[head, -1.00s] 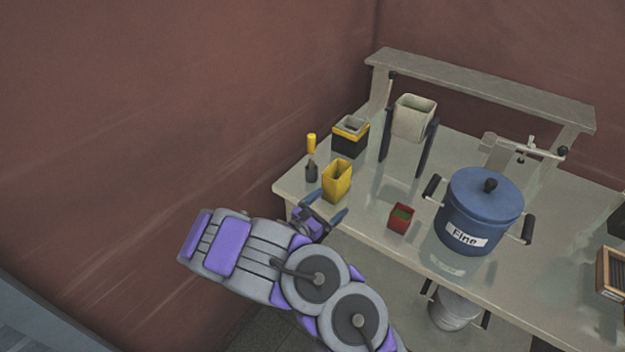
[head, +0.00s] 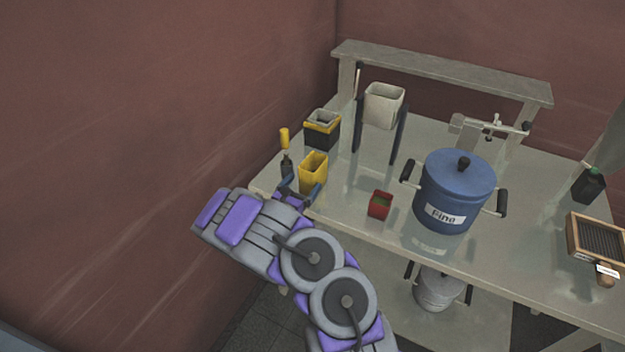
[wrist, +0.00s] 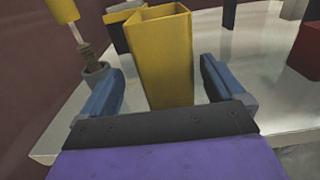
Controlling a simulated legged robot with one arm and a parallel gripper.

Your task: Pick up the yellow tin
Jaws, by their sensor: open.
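The yellow tin (head: 313,172) is an open-topped, square, upright tin on the table near its left front corner. In the wrist view the yellow tin (wrist: 161,62) stands between the two blue fingers, with a visible gap on each side. My gripper (head: 302,190) is open at the tin's near side, and in the wrist view my gripper (wrist: 158,85) has its fingers spread around the tin's lower part. The fingers do not appear to touch it. The tin's base is partly hidden in the head view.
A yellow-handled tool (head: 285,145) stands close left of the tin, near the left finger. A black-and-yellow box (head: 322,130) is behind. A small red container (head: 380,204) and a blue pot (head: 455,192) stand to the right. The table edge (head: 340,233) runs in front.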

